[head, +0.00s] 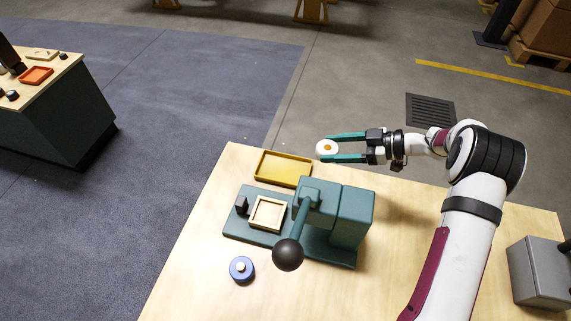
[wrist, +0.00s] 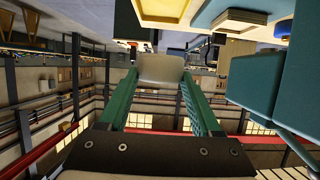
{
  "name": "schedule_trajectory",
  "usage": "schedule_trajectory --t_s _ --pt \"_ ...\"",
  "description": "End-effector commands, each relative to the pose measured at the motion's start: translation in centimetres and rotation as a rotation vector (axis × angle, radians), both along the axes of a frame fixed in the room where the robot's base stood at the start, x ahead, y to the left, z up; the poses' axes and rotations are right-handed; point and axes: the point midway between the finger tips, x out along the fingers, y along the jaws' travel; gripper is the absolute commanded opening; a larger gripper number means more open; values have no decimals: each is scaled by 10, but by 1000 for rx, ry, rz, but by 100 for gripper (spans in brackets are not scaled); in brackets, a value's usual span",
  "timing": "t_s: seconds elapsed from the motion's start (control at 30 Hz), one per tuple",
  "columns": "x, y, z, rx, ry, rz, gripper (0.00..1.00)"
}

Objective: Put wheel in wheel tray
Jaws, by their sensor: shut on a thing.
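A white wheel (head: 327,147) with an orange-yellow centre is held between the teal fingertips of my gripper (head: 323,149), beyond the back edge of the table in the picture. In the wrist view the wheel (wrist: 160,68) shows as a pale shape between the fingertips of my gripper (wrist: 160,80). A shallow yellow tray (head: 283,181), the likely wheel tray, lies empty on the table, left of and below the gripper in the head view. The wheel appears clear of the tray and the table.
A teal press (head: 345,215) with a black ball-ended lever stands in front of the tray, with a pale square frame (head: 268,229) on its base. A blue disc (head: 241,268) lies at the front left. A grey box (head: 540,272) is at the right. Another bench (head: 62,110) stands far left.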

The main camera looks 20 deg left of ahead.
Motion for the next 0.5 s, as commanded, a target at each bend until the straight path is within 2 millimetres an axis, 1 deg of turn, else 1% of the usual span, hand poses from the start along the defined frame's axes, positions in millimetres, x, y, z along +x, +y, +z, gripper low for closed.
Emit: schedule_trajectory --t_s 0.07,0.17,0.2,0.3,0.4,0.5 --pt "-3 13 -11 1 3 21 7" --pt "-1 44 -30 1 5 25 7" --pt "0 58 -38 1 4 25 7" --pt "3 86 -55 1 3 24 7" --pt "5 106 -66 1 2 20 7" --pt "6 114 -76 0 2 18 7"
